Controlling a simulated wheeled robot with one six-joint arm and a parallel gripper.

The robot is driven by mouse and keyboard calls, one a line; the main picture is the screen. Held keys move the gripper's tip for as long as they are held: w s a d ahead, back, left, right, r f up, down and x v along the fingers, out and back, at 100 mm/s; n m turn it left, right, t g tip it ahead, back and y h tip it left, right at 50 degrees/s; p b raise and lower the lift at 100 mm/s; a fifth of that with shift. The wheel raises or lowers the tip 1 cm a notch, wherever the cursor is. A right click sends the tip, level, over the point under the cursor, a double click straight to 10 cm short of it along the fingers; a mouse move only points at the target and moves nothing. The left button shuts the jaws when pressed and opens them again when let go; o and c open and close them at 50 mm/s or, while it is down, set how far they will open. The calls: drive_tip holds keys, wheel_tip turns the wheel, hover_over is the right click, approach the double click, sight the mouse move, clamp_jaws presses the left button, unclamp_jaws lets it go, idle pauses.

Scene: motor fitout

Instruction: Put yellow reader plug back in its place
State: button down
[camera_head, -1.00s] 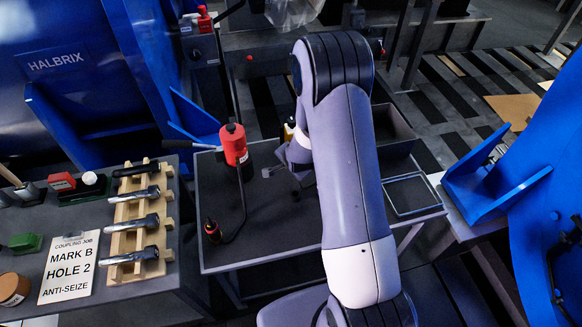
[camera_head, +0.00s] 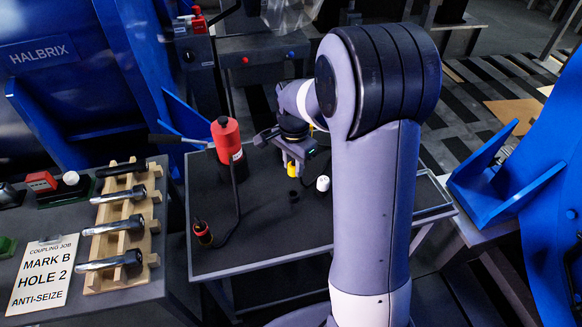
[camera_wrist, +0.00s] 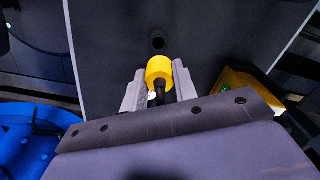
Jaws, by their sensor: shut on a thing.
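My gripper (camera_wrist: 157,88) is shut on the yellow plug (camera_wrist: 158,70), which has a dark stem running back between the fingers. A small dark round spot (camera_wrist: 157,42) lies on the grey surface just beyond the plug; I cannot tell whether it is a hole or a raised fitting. The plug looks apart from it. A yellow-and-dark device (camera_wrist: 237,84) lies to the right in the wrist view.
A red bottle-like tool (camera_head: 228,140) with a dark cable stands left of my gripper. A white-topped cylinder (camera_head: 323,183) stands close to its right. A wooden rack (camera_head: 125,225) of bolts and a sign (camera_head: 42,272) lie on the left bench.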

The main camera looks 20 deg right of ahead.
sight(294, 178)
drive_tip(key=shift+s+r+p, duration=0.1)
drive_tip(key=shift+r+p, duration=0.1)
drive_tip(key=shift+p, duration=0.1)
drive_tip(key=shift+f+b, duration=1.9)
drive_tip(key=shift+f, duration=1.1)
drive_tip(key=shift+p, duration=0.45)
drive_tip(key=shift+f+b, duration=0.95)
drive_tip(key=shift+f, duration=0.6)
drive_tip(key=c, duration=1)
unclamp_jaws()
drive_tip(key=shift+c, duration=0.2)
wheel_tip(294, 178, up, 11)
drive_tip(key=p, duration=0.2)
drive_tip(key=shift+f+p, duration=0.1)
drive_tip(key=shift+p, duration=0.2)
